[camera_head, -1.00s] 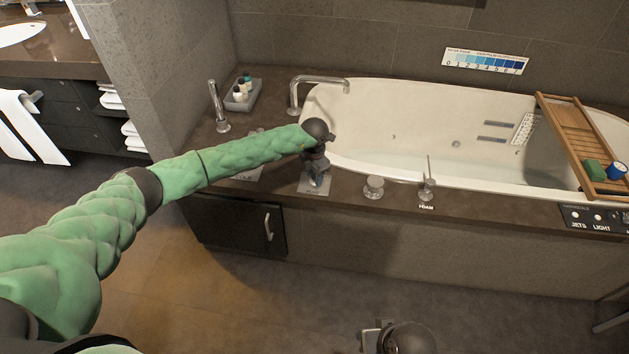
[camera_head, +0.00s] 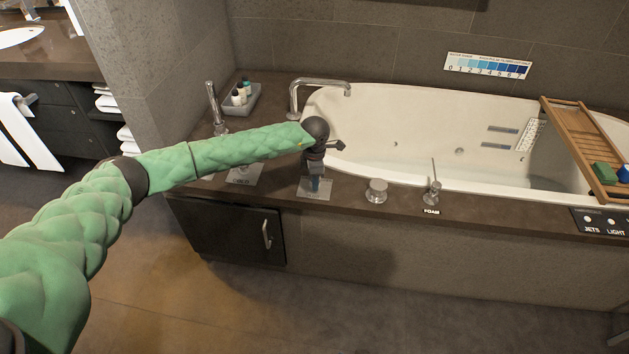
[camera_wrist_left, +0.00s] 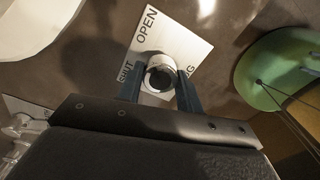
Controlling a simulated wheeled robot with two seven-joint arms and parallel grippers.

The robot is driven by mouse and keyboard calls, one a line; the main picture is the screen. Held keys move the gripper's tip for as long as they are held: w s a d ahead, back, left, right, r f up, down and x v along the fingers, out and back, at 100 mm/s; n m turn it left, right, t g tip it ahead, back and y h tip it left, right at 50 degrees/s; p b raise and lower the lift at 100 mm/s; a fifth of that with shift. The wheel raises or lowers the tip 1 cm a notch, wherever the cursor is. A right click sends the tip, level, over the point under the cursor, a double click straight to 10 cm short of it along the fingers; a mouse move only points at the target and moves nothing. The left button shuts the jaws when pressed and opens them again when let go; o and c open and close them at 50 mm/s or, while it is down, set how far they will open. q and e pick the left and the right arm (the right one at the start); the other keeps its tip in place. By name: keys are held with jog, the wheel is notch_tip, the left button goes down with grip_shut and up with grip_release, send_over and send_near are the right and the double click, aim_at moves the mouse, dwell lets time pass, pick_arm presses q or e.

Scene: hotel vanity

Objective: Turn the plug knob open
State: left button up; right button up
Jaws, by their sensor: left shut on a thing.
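The plug knob (camera_wrist_left: 160,76) is a round metal knob with a dark centre, on a light plate (camera_wrist_left: 182,42) printed OPEN and SHUT in the left wrist view. Part of the plate's third word is covered by a finger. My left gripper (camera_wrist_left: 160,92) is shut on the knob, one dark finger on each side. In the head view my left gripper (camera_head: 315,183) points down over the plug plate (camera_head: 326,192) on the tub deck. The knob is mostly hidden there by the gripper. My right gripper is not in view.
A round metal knob (camera_head: 376,191) and the FOAM lever (camera_head: 432,192) stand right of the plug plate. The tub spout (camera_head: 318,82) and white bathtub (camera_head: 400,115) are behind. A toiletry tray (camera_head: 240,104) sits behind my left arm.

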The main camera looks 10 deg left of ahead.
pick_arm(q)
jog(key=shift+r, duration=0.1)
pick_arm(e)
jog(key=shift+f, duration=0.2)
pick_arm(q)
jog(key=o, duration=1)
jog(key=shift+r, duration=0.65)
notch_tip(320, 180, up, 6)
jog(key=shift+r+b, duration=0.2)
jog(key=shift+b, duration=0.2)
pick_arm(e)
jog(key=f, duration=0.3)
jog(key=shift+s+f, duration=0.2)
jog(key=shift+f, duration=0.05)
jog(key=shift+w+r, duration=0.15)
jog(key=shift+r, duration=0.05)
